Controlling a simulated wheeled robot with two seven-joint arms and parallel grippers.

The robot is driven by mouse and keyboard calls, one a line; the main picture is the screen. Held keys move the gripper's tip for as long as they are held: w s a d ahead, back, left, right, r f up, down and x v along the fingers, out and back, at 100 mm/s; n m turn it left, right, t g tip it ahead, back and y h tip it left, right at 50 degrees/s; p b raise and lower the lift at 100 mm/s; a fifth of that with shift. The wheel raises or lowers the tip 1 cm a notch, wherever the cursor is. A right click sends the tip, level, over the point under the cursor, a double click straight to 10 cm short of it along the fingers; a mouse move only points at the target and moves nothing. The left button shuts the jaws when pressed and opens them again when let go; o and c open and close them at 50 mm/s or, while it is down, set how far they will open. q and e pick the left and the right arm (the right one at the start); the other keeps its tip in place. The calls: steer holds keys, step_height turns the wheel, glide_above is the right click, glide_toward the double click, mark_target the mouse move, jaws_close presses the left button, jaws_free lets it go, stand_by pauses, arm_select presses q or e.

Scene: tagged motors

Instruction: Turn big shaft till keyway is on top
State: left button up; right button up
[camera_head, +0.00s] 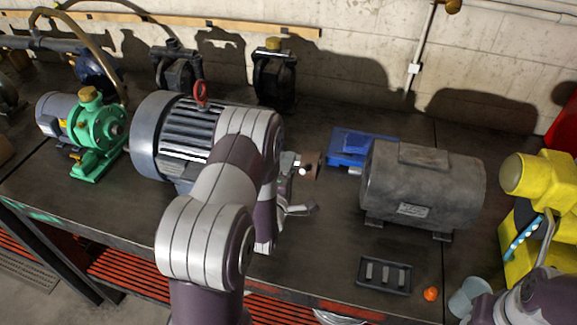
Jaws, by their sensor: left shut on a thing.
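A large grey-blue finned motor (158,125) with a red lifting eye stands left of the middle of the bench. My left arm crosses in front of it and hides its right end. My left gripper (297,172) is at that end, shut on what appears to be the big shaft, which is mostly hidden. A small brown block-like end (311,165) shows just right of the gripper; I cannot tell whether it is part of the shaft. No keyway can be made out. My right arm enters at the lower right, and its gripper cannot be told apart clearly.
A big grey motor (425,190) stands right on the bench, with a blue box (350,148) behind it. A black slotted tray (384,275), an orange piece (430,294) and a grey cup (468,297) lie near the front. A green pump (98,125) stands left.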

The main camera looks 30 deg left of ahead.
arm_select(q)
steer(key=shift+r, duration=0.15)
steer(key=g+p, duration=0.3)
steer(key=p, duration=0.1)
steer(key=r+g+h+p, duration=0.1)
steer(key=g+p, duration=0.2)
steer(key=p, duration=0.2)
steer(key=w+r+g+h+p, duration=0.1)
steer(key=g+p, duration=0.2)
steer(key=p, duration=0.2)
steer(key=shift+a+r, duration=0.15)
steer(key=shift+r, duration=0.05)
steer(key=g+p, duration=0.3)
steer(key=shift+w+h, duration=0.25)
steer(key=shift+h, duration=0.05)
steer(key=shift+f+g+p, duration=0.2)
steer(key=shift+g+p, duration=0.1)
steer(key=shift+p, duration=0.2)
steer(key=o, duration=1.1)
steer(key=shift+f, duration=0.1)
steer(key=shift+c, duration=0.2)
